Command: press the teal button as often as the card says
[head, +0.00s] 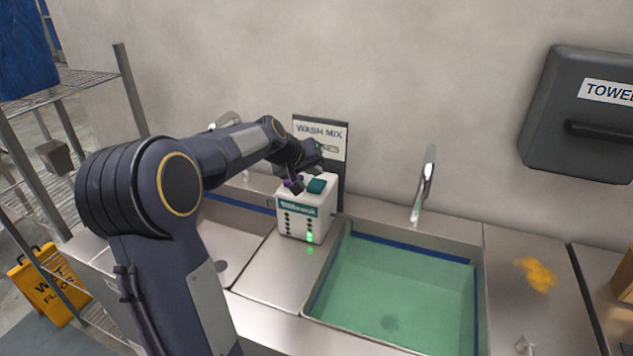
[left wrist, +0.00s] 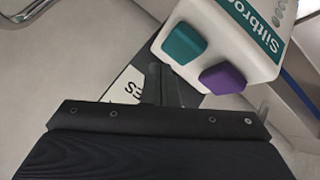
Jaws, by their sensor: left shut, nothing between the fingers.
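A white dispenser box (head: 305,212) stands on the steel counter left of the filled sink. On its top are a teal button (head: 317,186) and a purple button (head: 293,187). Both show in the left wrist view, teal (left wrist: 184,45) and purple (left wrist: 223,78). The card (head: 320,138) behind it reads "WASH MIX"; its lower line is mostly hidden by my arm, with only "SES" showing, so the number cannot be read. My left gripper (head: 299,179) is shut and empty, close above the box top near the buttons. My right gripper is out of view.
A sink (head: 395,290) with green liquid and a tap (head: 424,185) lie right of the box. A towel dispenser (head: 580,115) hangs at right. A yellow cloth-like thing (head: 537,274) lies on the counter. A wire shelf and yellow floor sign (head: 50,285) are at left.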

